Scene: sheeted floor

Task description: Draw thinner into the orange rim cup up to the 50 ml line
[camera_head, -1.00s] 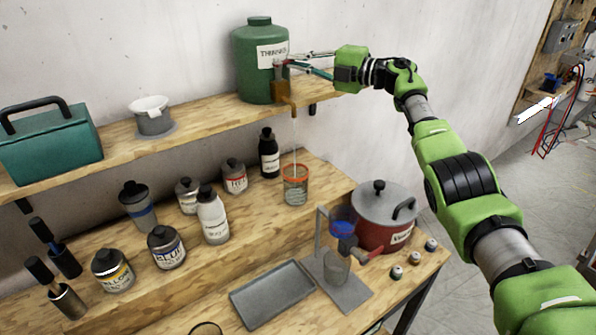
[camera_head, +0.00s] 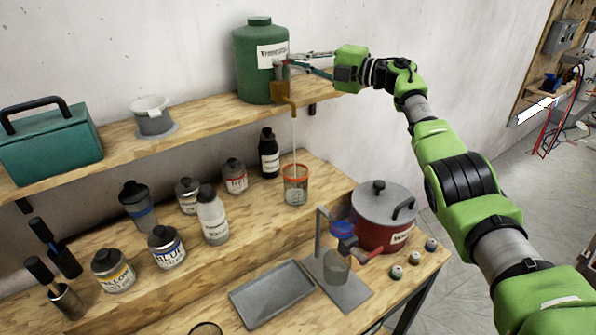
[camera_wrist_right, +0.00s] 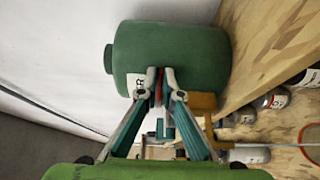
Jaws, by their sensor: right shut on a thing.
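The green thinner drum (camera_head: 255,80) stands on the upper shelf with a brass tap (camera_head: 283,97) at its lower right. My right gripper (camera_head: 285,64) is shut on the tap's handle, a thin red part (camera_wrist_right: 160,84) between the fingertips in the right wrist view. A thin stream (camera_head: 294,135) falls from the spout into the orange rim cup (camera_head: 295,187). The cup stands upright on the shelf below, under the spout. Liquid shows in it, but its level against the 50 ml line is too small to read. My left gripper is not in view.
Several paint bottles (camera_head: 213,217) stand left of the cup. A red pot (camera_head: 383,225) with a grey lid, a small stand (camera_head: 336,270) and a metal tray (camera_head: 272,293) are on the lower bench. A teal toolbox (camera_head: 50,143) sits at the upper shelf's left.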

